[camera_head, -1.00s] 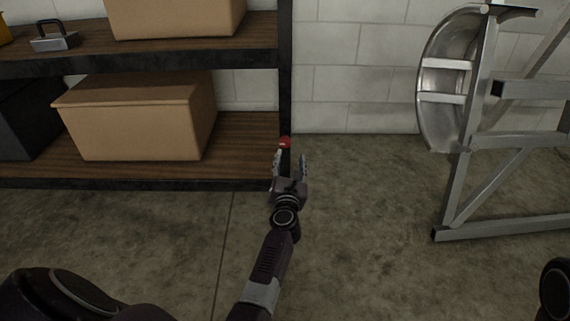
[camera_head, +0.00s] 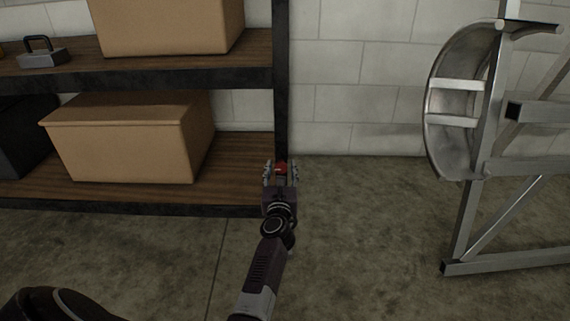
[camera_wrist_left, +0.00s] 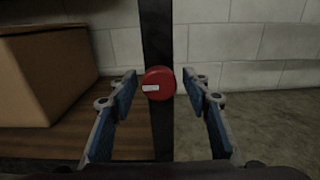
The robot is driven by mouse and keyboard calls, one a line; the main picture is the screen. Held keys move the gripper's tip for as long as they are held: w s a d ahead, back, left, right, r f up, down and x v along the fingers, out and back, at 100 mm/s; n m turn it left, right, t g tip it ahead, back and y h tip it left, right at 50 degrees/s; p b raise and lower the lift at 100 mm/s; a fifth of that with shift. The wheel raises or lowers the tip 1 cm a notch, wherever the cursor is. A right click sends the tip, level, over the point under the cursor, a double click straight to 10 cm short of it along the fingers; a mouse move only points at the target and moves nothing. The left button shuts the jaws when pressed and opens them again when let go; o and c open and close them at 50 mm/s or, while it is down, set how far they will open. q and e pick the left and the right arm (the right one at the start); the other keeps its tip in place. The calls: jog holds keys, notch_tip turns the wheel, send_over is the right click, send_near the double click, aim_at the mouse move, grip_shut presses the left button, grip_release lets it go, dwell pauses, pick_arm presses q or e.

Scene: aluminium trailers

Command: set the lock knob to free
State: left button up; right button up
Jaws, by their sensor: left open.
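The red round lock knob (camera_head: 281,168) is at the dark shelf post, low down. In the left wrist view the knob (camera_wrist_left: 158,83) shows a small white label and lies between and ahead of my fingertips. My left gripper (camera_head: 281,172) is open, its two blue-padded fingers on either side of the knob; in the left wrist view the left gripper (camera_wrist_left: 160,85) has a clear gap between each finger and the knob. How far the fingertips are from it in depth is hard to tell. My right gripper is not in view.
The shelf unit (camera_head: 180,79) holds a lower cardboard box (camera_head: 125,140), an upper box (camera_head: 165,25) and a grey padlock-shaped object (camera_head: 42,54). An aluminium trailer frame (camera_head: 500,266) with a curved fender stands at the right. Floor between is clear.

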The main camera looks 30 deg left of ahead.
pick_arm(q)
jog(key=shift+s+r, duration=0.1)
jog(key=shift+c, duration=1)
jog(key=c, duration=0.9)
jog(key=shift+c, duration=0.2)
